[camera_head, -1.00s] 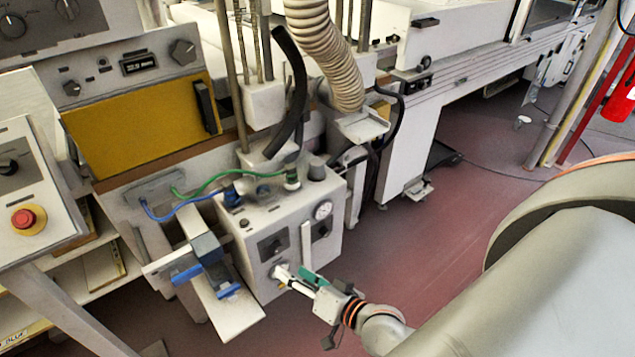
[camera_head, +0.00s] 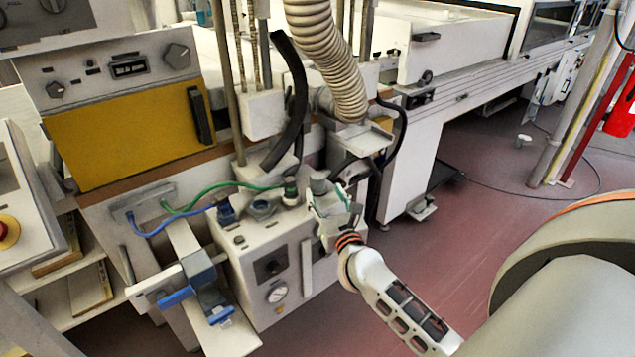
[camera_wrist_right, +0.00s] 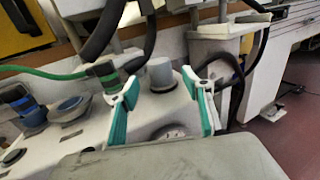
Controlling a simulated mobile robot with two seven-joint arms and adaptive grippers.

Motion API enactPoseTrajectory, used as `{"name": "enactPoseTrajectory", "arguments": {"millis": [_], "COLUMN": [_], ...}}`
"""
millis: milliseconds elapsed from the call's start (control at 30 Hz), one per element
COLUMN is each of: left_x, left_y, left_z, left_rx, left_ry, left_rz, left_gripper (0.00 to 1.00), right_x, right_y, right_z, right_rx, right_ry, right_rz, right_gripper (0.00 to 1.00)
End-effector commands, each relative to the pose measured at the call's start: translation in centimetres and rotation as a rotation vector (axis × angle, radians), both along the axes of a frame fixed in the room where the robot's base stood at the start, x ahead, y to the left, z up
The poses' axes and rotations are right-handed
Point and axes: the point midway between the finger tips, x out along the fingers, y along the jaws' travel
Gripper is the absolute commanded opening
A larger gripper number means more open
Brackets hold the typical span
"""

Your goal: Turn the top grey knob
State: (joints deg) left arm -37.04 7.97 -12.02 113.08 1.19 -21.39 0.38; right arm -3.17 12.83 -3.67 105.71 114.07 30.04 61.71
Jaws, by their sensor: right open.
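The top grey knob (camera_head: 320,182) is a short grey cylinder standing upright on top of the white control box (camera_head: 250,243), near its right edge. My right gripper (camera_head: 328,200) is open, right at the knob in the head view and partly covering it. In the right wrist view the knob (camera_wrist_right: 161,73) shows between my two green-padded fingers (camera_wrist_right: 159,88), with gaps on both sides. I cannot tell whether the fingertips reach around it or stop just short. My left gripper is not in view.
A green plug (camera_wrist_right: 104,72) with its cable stands close by the left finger. Blue connectors (camera_head: 262,208) sit on the box top. A ribbed hose (camera_head: 325,60) and black hose (camera_head: 288,100) hang behind. A white bracket (camera_head: 365,140) is just behind the knob.

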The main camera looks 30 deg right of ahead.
Motion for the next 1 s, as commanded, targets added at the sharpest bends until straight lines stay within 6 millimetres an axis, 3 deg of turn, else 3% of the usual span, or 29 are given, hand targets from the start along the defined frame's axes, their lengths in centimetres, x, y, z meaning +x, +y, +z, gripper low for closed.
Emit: {"name": "enactPoseTrajectory", "arguments": {"millis": [433,833,867,1000], "left_x": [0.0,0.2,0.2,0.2], "left_y": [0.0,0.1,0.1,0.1], "left_z": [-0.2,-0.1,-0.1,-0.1], "left_rx": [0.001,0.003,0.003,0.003], "left_ry": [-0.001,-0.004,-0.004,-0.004], "left_rz": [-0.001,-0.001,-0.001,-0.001], "left_gripper": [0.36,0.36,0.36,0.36], "right_x": [5.9,6.8,6.8,6.8], "right_y": [-1.8,-2.1,-2.1,-2.1], "right_z": [0.1,0.1,0.1,0.1], "right_rx": [-0.008,-0.008,-0.008,-0.008], "right_ry": [-0.001,0.0,0.0,0.0], "right_rz": [0.001,0.001,0.002,0.002], "right_gripper": [0.49,0.49,0.47,0.1]}}
